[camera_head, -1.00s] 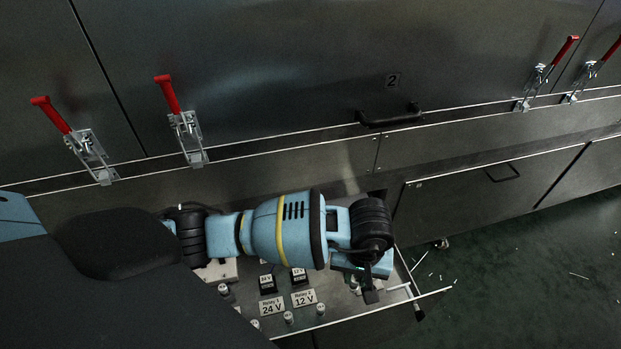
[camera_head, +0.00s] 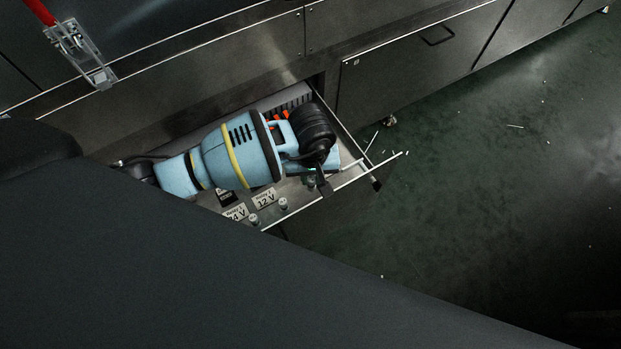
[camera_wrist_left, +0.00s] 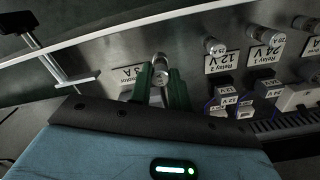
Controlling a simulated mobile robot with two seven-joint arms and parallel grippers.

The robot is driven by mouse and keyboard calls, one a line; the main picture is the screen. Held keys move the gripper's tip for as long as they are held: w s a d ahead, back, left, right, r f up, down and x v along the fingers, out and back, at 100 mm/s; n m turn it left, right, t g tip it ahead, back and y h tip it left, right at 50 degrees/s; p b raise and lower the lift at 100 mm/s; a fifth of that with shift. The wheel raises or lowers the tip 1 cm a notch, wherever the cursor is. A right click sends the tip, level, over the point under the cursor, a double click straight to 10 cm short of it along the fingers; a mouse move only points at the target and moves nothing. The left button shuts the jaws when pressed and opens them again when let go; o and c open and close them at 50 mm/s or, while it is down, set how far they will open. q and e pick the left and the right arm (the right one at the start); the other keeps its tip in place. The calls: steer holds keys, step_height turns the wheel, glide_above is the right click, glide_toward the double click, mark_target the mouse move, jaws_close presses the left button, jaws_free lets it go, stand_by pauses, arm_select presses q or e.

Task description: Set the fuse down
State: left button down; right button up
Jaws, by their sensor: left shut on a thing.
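My left gripper (camera_head: 312,180) is over the right front part of the open drawer (camera_head: 348,178), mostly hidden by its own wrist in the head view. In the left wrist view its two green fingers (camera_wrist_left: 161,82) are closed around a small capped cylinder, the fuse (camera_wrist_left: 160,64). The fuse stands roughly upright, next to a partly covered label (camera_wrist_left: 130,73) on the metal panel. Its lower end is hidden between the fingers, so I cannot tell whether it touches the panel. My right gripper is not in view.
Other fuses (camera_wrist_left: 215,46) stand in a row beside Relay 1 and Relay 2 labels (camera_wrist_left: 222,63). Black relays (camera_wrist_left: 267,82) sit behind them. The drawer's front edge (camera_wrist_left: 75,54) and handle (camera_wrist_left: 62,75) are close by. Open green floor (camera_head: 470,190) lies to the right.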

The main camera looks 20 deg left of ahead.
mark_target(312, 184)
arm_select(q)
steer(key=shift+f+b, duration=0.4)
steer(key=shift+f, duration=1.55)
steer(key=shift+f, duration=0.2)
steer(key=c, duration=1.3)
jaws_free()
steer(key=shift+r, duration=0.1)
